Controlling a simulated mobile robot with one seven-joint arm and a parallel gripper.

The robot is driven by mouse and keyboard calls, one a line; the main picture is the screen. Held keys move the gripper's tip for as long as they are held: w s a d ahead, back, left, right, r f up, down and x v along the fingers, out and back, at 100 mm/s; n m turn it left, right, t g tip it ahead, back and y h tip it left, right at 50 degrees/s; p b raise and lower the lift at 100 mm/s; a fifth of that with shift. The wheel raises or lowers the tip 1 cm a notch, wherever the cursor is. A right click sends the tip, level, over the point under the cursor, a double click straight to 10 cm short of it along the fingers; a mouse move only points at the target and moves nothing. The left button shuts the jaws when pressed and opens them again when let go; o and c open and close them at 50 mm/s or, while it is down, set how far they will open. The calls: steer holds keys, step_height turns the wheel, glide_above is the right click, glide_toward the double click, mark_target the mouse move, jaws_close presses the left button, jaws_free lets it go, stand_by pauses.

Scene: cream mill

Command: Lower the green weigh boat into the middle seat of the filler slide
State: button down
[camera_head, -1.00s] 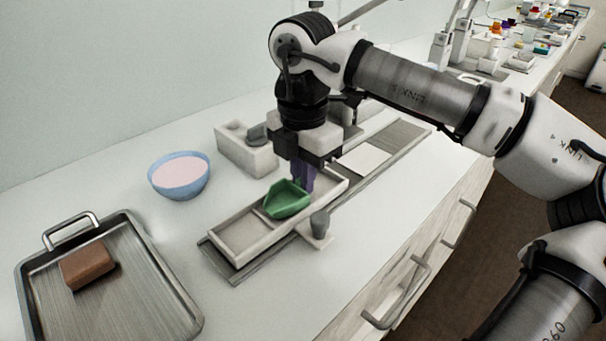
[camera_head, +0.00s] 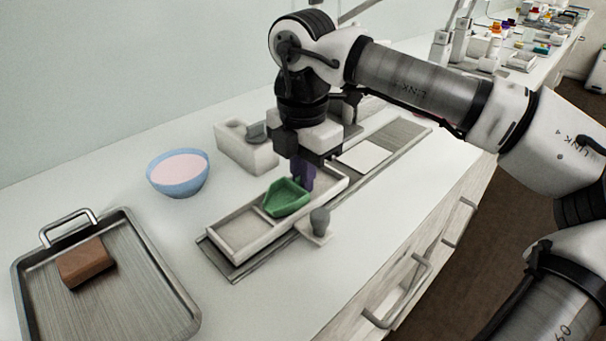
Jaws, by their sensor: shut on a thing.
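The green weigh boat (camera_head: 286,198) is at the middle seat of the pale filler slide (camera_head: 240,235), between a bare seat at the near left and another at the far right. It looks about level and low, but I cannot tell whether its base touches the seat floor. My gripper (camera_head: 303,180), with purple fingers, points down at the boat's far right edge and is shut on it. The fingertips are partly hidden by the boat and the slide.
A grey knob on a small plate (camera_head: 318,231) sits at the slide's near side. A pale block (camera_head: 246,150) stands behind it. A blue bowl of pink powder (camera_head: 179,175) and a metal tray (camera_head: 150,290) with a brown block (camera_head: 86,263) are at left. The front counter is clear.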

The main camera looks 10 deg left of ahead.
steer(key=shift+f, duration=0.2)
steer(key=c, duration=1.5)
jaws_free()
steer(key=shift+o, duration=0.2)
steer(key=shift+r, duration=0.15)
steer(key=shift+r+p, duration=2)
steer(key=shift+r, duration=0.95)
steer(key=shift+f, duration=0.1)
